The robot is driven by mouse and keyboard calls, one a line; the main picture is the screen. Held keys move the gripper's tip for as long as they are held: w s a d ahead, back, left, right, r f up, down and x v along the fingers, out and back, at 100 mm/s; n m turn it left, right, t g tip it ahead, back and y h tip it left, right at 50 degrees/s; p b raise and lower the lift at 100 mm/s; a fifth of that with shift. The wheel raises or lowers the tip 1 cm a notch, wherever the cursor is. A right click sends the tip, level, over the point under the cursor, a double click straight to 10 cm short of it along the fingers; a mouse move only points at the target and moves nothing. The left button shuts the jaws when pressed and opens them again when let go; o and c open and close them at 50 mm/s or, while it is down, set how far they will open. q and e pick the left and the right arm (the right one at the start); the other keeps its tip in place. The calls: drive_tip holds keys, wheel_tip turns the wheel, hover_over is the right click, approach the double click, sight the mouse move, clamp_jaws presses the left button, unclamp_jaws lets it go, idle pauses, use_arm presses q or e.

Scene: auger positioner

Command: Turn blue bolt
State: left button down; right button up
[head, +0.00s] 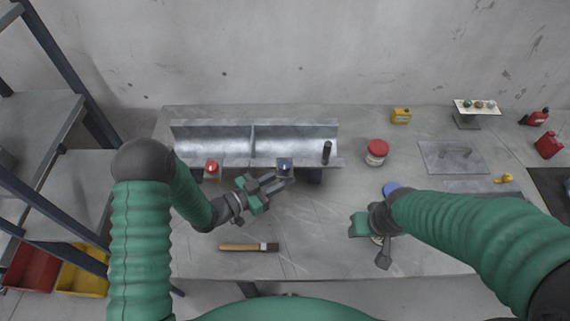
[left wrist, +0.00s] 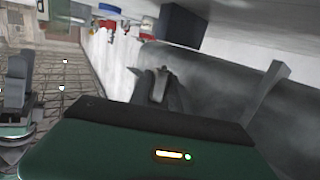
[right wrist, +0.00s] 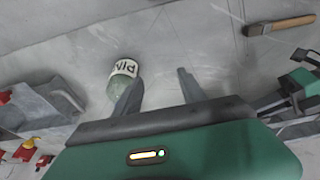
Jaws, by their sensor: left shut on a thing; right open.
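The blue bolt (head: 285,163) is on the front of the metal trough fixture (head: 295,146), right of a red bolt (head: 212,167). My left gripper (head: 287,179) reaches in from the left and is shut on the blue bolt at the trough's front edge. In the left wrist view its fingers (left wrist: 161,72) come close together, but the bolt cannot be made out there. My right gripper (right wrist: 158,88) is open above the table, with a green labelled can (right wrist: 123,72) by one finger. Its fingertips are mostly hidden in the head view.
A black upright handle (head: 326,152) stands at the trough's right end. A brush (head: 245,247) lies near the front edge. A red-lidded jar (head: 377,152), yellow can (head: 401,116) and flat metal plate (head: 452,157) are to the right. The table's middle front is clear.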

drive_tip(key=w+a+r, duration=0.1)
drive_tip(key=w, duration=0.1)
drive_tip(key=w+a+r+n, duration=0.1)
drive_tip(key=w, duration=0.2)
drive_tip(key=w+a+r+n, duration=0.1)
drive_tip(key=w+a, duration=0.1)
drive_tip(key=w, duration=0.1)
drive_tip(key=shift+w+r+g, duration=0.2)
drive_tip(key=shift+r+g, duration=0.1)
drive_tip(key=shift+r, duration=0.1)
drive_tip(key=n+g, duration=0.2)
drive_tip(key=n, duration=0.5)
approach(285, 163)
wheel_tip(285, 163, down, 9)
drive_tip(key=shift+s, duration=0.1)
clamp_jaws()
